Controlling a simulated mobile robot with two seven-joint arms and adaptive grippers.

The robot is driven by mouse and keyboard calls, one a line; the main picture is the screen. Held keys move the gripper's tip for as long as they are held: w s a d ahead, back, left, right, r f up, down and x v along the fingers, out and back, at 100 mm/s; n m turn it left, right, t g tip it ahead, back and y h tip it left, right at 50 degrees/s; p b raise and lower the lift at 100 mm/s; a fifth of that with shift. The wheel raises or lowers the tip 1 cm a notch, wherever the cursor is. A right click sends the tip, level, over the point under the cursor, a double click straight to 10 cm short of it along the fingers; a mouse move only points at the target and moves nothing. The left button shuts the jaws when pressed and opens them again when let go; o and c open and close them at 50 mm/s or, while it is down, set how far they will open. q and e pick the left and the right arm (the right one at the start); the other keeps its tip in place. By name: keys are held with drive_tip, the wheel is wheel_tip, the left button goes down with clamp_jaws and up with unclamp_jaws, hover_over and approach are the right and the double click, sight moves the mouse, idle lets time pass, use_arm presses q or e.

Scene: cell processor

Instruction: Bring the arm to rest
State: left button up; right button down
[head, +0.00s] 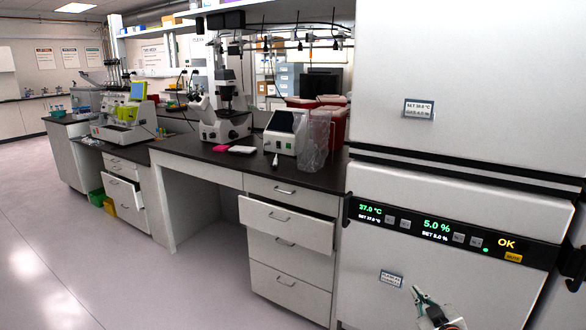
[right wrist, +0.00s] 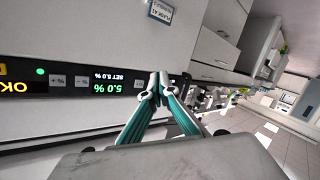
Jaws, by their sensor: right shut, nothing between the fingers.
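My right gripper (head: 418,293) shows low in the head view, in front of the lower white incubator door. Its tip points up and to the left. In the right wrist view the two teal-sided fingers of the right gripper (right wrist: 158,82) meet at their tips, and nothing is between them. Behind them, turned over in that view, is the incubator's black display strip (right wrist: 70,82). The right gripper appears apart from the incubator, but the exact gap cannot be told. My left gripper is not in view.
The stacked white incubator (head: 450,60) fills the right side; its display strip (head: 455,232) reads 37.0 °C, 5.0 % and OK. A dark bench (head: 190,150) with a microscope (head: 226,110) stands to its left. An upper drawer (head: 287,224) juts out. The floor (head: 60,220) at left is clear.

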drive_tip(key=s+a+f+g+y, duration=0.1)
drive_tip(key=s+a+f, duration=0.4)
drive_tip(key=s+f, duration=0.3)
drive_tip(key=s+a+f+g+y, duration=0.15)
drive_tip(key=s+a+f, duration=0.35)
drive_tip(key=s, duration=0.6)
drive_tip(key=s+a+f+g, duration=0.1)
drive_tip(key=s+a+f, duration=0.1)
drive_tip(key=s, duration=0.6)
drive_tip(key=s+a+f+m+g, duration=0.1)
drive_tip(key=s+a+f, duration=0.2)
drive_tip(key=s, duration=0.6)
drive_tip(key=shift+s, duration=0.25)
